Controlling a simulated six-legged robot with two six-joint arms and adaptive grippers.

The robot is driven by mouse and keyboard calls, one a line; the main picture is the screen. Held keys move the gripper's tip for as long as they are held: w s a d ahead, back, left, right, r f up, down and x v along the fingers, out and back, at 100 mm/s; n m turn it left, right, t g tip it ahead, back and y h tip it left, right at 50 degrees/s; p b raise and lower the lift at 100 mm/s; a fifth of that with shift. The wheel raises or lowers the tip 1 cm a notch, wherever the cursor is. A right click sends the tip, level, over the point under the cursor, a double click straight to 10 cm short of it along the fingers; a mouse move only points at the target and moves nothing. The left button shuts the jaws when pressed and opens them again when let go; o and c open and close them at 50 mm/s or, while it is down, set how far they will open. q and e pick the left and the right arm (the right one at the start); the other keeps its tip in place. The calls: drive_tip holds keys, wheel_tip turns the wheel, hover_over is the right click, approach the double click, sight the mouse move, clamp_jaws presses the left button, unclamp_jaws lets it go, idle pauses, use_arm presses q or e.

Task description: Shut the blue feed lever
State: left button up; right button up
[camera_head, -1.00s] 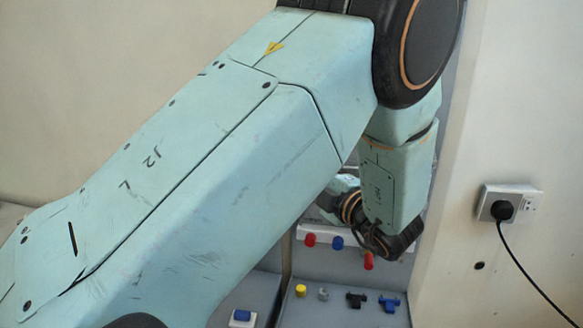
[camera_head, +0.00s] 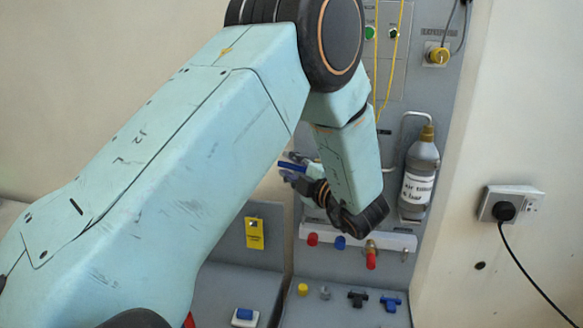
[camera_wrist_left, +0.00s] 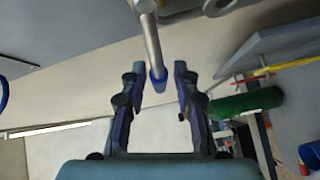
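In the left wrist view a grey metal rod with a blue end (camera_wrist_left: 158,80), which looks like the blue feed lever, reaches in from the top. Its blue end sits between the two fingers of my left gripper (camera_wrist_left: 158,70), with a gap on each side. The fingers are open and do not visibly touch it. In the head view my left gripper (camera_head: 292,168) is small and partly hidden behind my forearm and wrist. A bright blue piece shows there; I cannot tell whether it is lever or finger. My right gripper is not in view.
A grey bottle (camera_head: 419,180) hangs on the panel right of my wrist. Below are a white strip with red and blue knobs (camera_head: 340,243) and a ledge with several small fittings (camera_head: 357,298). A green cylinder (camera_wrist_left: 247,103) lies right in the wrist view.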

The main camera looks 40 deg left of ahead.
use_arm(q)
drive_tip(key=shift+w+d, duration=0.1)
drive_tip(key=shift+d, duration=0.05)
drive_tip(key=c, duration=0.3)
clamp_jaws()
